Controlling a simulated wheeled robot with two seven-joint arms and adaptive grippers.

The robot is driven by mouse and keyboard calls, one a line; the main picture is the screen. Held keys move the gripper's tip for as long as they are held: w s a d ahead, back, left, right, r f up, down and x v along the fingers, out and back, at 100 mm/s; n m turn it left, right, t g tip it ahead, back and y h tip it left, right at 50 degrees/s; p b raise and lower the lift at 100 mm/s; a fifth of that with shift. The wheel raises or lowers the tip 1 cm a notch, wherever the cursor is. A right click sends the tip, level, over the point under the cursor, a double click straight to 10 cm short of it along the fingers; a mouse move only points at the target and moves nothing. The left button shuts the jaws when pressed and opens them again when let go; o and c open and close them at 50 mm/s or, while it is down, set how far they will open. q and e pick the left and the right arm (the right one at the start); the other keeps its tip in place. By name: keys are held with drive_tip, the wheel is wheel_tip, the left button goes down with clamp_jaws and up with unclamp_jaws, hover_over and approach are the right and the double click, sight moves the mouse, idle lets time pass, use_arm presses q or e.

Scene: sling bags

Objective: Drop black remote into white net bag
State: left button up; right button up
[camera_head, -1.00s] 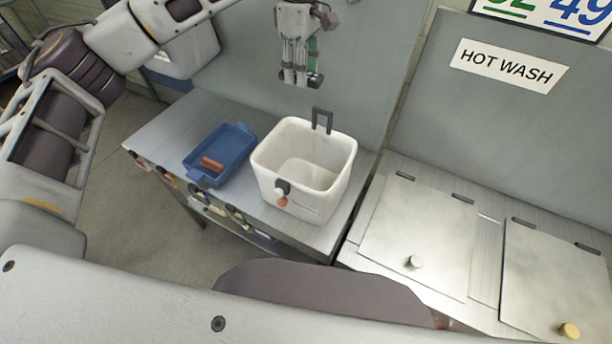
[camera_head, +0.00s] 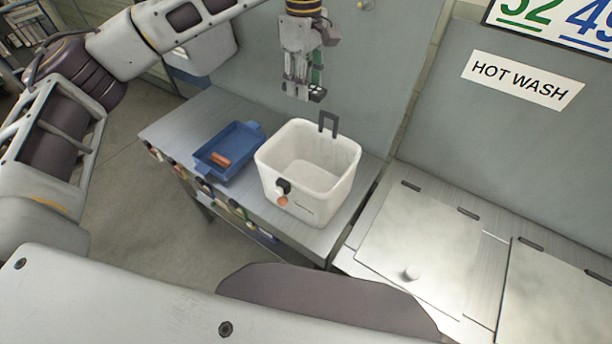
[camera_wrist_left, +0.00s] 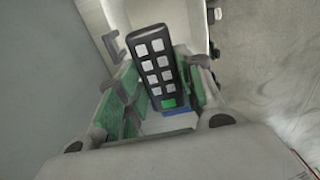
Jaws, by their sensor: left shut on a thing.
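My left gripper (camera_head: 303,92) is shut on the black remote (camera_wrist_left: 157,66), which shows in the left wrist view as a dark bar with pale grey buttons and one green button. In the head view the remote is too small to make out clearly between the fingers. A white open-topped container (camera_head: 312,203), the only white bag-like thing here, stands on the steel counter just below and in front of the gripper; no net weave shows. The gripper is above its back rim, apart from it. My right gripper is not in view.
A blue tray (camera_head: 207,173) holding a reddish-brown bar (camera_head: 221,160) lies left of the container. A dark upright handle (camera_head: 328,122) stands at the container's back rim. Steel lids (camera_head: 420,240) are at the right, and a grey wall panel (camera_head: 375,70) rises behind.

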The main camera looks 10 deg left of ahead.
use_arm(q)
drive_tip(key=shift+a, duration=0.1)
idle(0.3)
drive_tip(key=shift+f, duration=0.1)
drive_tip(key=shift+f+b, duration=1.5)
drive_tip(key=shift+f, duration=1.4)
drive_tip(key=o, duration=1.1)
drive_tip(key=shift+r, duration=0.1)
drive_tip(key=shift+r, duration=5.95)
